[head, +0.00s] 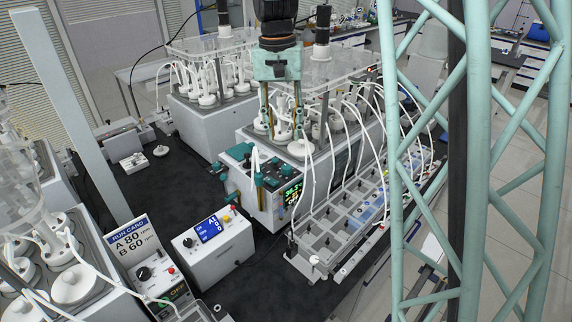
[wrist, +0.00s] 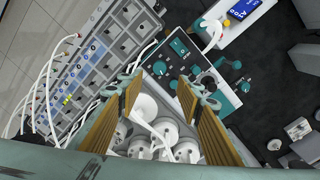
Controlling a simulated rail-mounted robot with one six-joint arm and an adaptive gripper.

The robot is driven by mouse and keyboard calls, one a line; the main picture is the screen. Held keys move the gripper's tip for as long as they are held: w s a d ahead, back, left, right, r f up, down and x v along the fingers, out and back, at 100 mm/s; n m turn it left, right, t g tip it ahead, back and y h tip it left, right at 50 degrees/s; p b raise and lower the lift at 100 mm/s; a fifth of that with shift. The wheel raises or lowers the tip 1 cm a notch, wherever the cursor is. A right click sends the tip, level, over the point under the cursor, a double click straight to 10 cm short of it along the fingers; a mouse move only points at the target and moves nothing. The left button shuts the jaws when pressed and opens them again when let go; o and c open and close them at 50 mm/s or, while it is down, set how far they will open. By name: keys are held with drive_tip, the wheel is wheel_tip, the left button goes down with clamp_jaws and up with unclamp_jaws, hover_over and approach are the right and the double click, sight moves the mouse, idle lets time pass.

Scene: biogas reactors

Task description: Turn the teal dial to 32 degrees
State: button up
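My gripper (head: 284,112) is open and empty, pointing down above the white-capped vessels behind the unit. Its two fingers show apart in the wrist view (wrist: 158,92).
White-capped vessels (wrist: 168,130) with looping tubes lie below my gripper. A grey compartment rack (head: 335,225) runs to the right of the unit. A white box with a blue screen (head: 211,240) and a run card (head: 131,240) stand front left. Dark tabletop (head: 170,190) is clear left of the unit.

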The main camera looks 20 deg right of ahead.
sight(286, 167)
drive_tip(key=shift+s+d+f, duration=0.1)
drive_tip(key=shift+d+f, duration=0.05)
drive_tip(key=shift+f, duration=3)
drive_tip(key=shift+s+d+f, duration=0.1)
drive_tip(key=shift+d+f, duration=0.05)
drive_tip(key=shift+f, duration=3)
drive_tip(key=c, duration=0.8)
